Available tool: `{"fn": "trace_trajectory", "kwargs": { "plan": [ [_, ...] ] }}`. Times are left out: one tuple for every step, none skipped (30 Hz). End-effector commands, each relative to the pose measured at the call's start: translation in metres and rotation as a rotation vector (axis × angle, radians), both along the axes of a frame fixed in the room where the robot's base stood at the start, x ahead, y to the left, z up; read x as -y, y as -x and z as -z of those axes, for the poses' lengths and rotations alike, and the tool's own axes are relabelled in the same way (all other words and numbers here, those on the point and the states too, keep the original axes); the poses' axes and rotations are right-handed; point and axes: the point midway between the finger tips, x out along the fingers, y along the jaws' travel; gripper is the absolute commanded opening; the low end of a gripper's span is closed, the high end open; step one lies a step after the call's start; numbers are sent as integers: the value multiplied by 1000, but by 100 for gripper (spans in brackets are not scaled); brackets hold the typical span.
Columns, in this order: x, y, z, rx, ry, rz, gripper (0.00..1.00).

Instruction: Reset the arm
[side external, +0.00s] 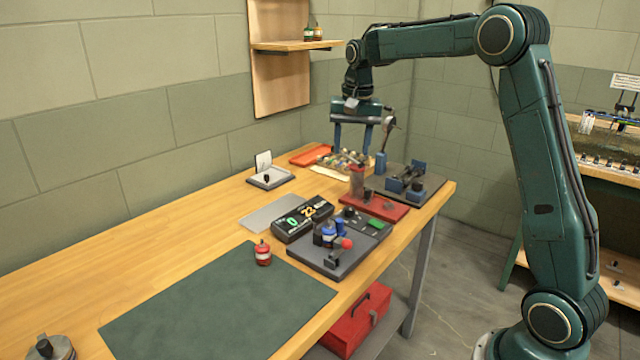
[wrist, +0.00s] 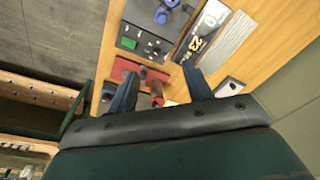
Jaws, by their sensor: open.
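My gripper (side external: 355,143) is open and empty, pointing down above the far end of the wooden workbench (side external: 190,230). Its two blue fingers stand apart in the wrist view (wrist: 160,88), with nothing gripped between them. In the side view the fingers hang over or near a cluster of small parts (side external: 342,161); the exact height above them is hard to tell. My arm is bent, reaching in from the right.
Below my gripper are a red base (side external: 375,207), a dark fixture (side external: 405,187) and an orange tray (side external: 310,155). The green mat (side external: 215,305) is clear.

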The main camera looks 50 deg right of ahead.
Motion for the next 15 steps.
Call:
{"fn": "trace_trajectory", "kwargs": {
  "plan": [
    [-10, 9, -9, 13, 7, -31, 50],
    [-15, 13, -13, 20, 10, -48, 50],
    [-22, 19, -19, 29, 16, -70, 50],
    [-27, 24, -22, 37, 20, -88, 50],
    [-32, 29, -26, 43, 22, -104, 50],
    [-38, 36, -30, 51, 28, -128, 50],
    [-43, 41, -34, 59, 32, -145, 50],
    [-47, 46, -37, 66, 35, -161, 50],
    [-54, 53, -40, 74, 41, -185, 50],
    [-58, 59, -43, 80, 44, -202, 50],
    [-63, 64, -45, 88, 48, -218, 50],
    [-68, 72, -48, 98, 54, -242, 50],
    [-73, 78, -50, 104, 57, -257, 50],
    [-77, 83, -52, 110, 62, -274, 50],
    [-83, 91, -54, 119, 67, -298, 50]
  ]
}}
